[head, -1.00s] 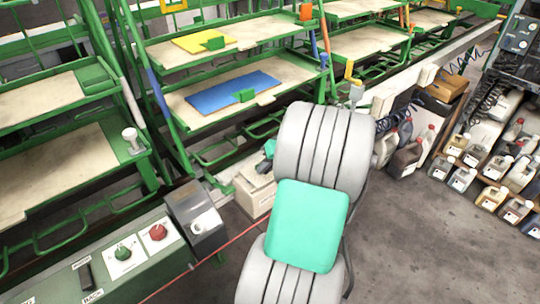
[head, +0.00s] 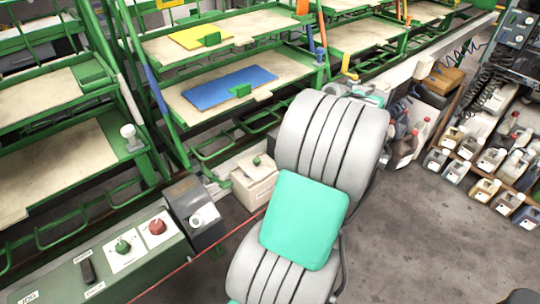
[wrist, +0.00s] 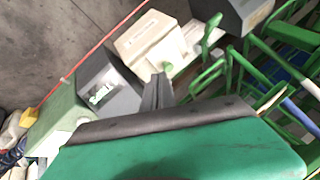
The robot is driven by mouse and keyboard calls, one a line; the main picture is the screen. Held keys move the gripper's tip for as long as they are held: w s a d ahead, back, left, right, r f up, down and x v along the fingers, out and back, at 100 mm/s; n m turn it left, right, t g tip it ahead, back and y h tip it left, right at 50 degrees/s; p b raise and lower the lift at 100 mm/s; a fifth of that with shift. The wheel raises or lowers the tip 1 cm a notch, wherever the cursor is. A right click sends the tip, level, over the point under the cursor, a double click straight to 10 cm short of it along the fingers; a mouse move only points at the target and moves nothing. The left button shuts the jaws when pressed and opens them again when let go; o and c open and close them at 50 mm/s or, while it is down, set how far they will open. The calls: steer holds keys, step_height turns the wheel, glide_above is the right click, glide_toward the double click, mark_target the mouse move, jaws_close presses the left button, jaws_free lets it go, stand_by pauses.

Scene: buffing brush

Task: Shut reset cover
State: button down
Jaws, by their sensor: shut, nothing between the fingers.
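No label reading "reset" is legible, so I cannot tell for sure which part is the reset cover. A beige box (head: 252,187) with a green knob on top stands beside the rail in the head view. It also shows in the wrist view (wrist: 146,38).
A dark grey box (head: 186,194) with a white knob and a green console (head: 75,255) with green and red knobs stand at left. Green racks (head: 170,100) line the back. Bottles (head: 465,175) stand at right. The floor (head: 430,250) at lower right is clear.

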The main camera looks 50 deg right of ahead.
step_height(320, 180, up, 3)
steer(key=s+d, duration=0.2)
steer(key=p, duration=0.1)
glide_above(270, 168)
steer(key=s+d, duration=0.2)
steer(key=f, duration=0.9)
steer(key=shift+w, duration=0.2)
steer(key=shift+w+a+f, duration=0.1)
steer(key=shift+w+a, duration=0.6)
steer(key=shift+a, duration=0.35)
steer(key=shift+w+a+f+p, duration=0.2)
steer(key=shift+w+a+p, duration=0.05)
steer(key=shift+a+p, duration=0.1)
